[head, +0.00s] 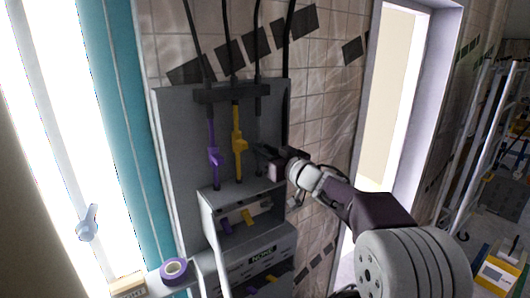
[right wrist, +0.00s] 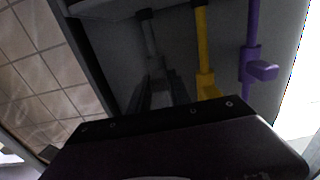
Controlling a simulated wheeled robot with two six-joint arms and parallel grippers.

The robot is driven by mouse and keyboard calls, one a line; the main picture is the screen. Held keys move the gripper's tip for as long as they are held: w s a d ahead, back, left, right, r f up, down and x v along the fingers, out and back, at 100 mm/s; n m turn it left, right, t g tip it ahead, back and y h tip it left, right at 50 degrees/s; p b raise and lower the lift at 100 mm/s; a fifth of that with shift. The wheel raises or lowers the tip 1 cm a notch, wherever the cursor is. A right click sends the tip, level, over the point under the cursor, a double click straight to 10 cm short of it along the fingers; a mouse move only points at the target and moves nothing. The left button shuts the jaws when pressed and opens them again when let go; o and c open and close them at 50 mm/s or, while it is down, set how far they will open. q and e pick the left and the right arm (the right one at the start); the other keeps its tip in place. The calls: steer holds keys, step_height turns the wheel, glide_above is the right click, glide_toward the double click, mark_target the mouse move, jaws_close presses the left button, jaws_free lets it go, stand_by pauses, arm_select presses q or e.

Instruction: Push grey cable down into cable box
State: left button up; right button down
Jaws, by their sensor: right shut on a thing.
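The grey cable (head: 259,132) hangs from the dark clamp bar (head: 232,94) on the grey back panel, to the right of the yellow cable (head: 238,140) and the purple cable (head: 213,140). My right gripper (head: 264,158) reaches in from the right and is shut on the grey cable's lower part. In the right wrist view the grey cable (right wrist: 150,38) runs to the dark fingers (right wrist: 158,92). The cable box (head: 207,213) is below; the purple and yellow cables reach its top. The grey cable's lower end is hidden by my gripper. My left gripper is not in view.
A purple tape roll (head: 174,269) lies on the ledge at lower left, beside a small labelled block (head: 128,285). A tiled wall (head: 335,95) and a bright doorway (head: 402,95) stand on the right. The purple and yellow cables hang close to my right gripper.

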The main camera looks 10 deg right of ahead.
mark_target(265, 180)
steer(key=shift+f, duration=0.1)
step_height(265, 180, down, 5)
steer(key=b, duration=0.3)
steer(key=shift+r+b, duration=0.2)
steer(key=shift+b, duration=0.1)
steer(key=c, duration=1.3)
jaws_free()
steer(key=shift+w, duration=0.1)
steer(key=shift+r, duration=0.1)
steer(key=b+v, duration=0.1)
steer(key=v, duration=0.8)
steer(key=shift+b, duration=0.4)
